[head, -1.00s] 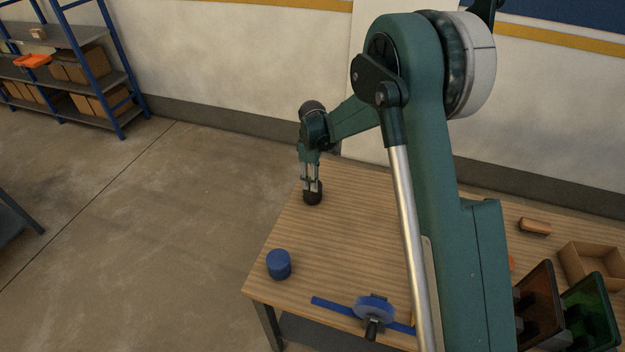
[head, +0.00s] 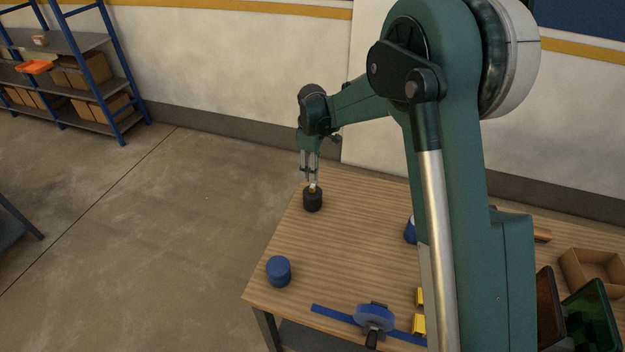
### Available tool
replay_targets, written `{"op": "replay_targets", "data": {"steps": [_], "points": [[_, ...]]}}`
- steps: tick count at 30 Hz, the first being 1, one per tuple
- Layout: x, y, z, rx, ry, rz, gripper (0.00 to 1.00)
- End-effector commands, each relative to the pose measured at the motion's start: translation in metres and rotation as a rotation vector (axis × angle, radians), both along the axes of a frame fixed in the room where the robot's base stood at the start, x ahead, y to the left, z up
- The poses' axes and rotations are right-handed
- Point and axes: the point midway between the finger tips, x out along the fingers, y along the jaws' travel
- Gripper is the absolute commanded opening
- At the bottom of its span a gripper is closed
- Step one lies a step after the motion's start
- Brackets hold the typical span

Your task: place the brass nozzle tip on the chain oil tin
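A small brass-coloured piece, which looks like the brass nozzle tip (head: 312,188), shows at the lower end of my gripper (head: 312,181), right above a black round container (head: 312,201) near the table's far left edge. My gripper points down with its fingers at the brass piece. Whether they grip it, and whether it touches the black container's top, is too small to tell. A blue round tin (head: 279,271) stands near the left edge of the table. No label is readable, so I cannot tell which container is the chain oil tin.
On the wooden table (head: 350,235) are a blue strip with a round clamp-like device (head: 373,318), yellow blocks (head: 418,324), a blue-and-white object (head: 409,230) partly behind my arm, dark bins (head: 590,318) and an open cardboard box (head: 592,270). The table's middle left is clear.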

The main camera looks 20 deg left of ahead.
Motion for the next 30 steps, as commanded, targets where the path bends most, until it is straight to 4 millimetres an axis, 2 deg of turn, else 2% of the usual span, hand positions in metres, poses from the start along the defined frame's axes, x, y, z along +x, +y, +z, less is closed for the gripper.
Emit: {"op": "replay_targets", "data": {"steps": [3, 10, 30], "points": [[0.0, 0.0, 0.018, 0.0, 0.0, 0.0, 0.31], [0.0, 0.0, 0.038, 0.0, 0.0, 0.0, 0.31], [0.0, 0.0, 0.042, 0.0, 0.0, 0.0, 0.31]]}}
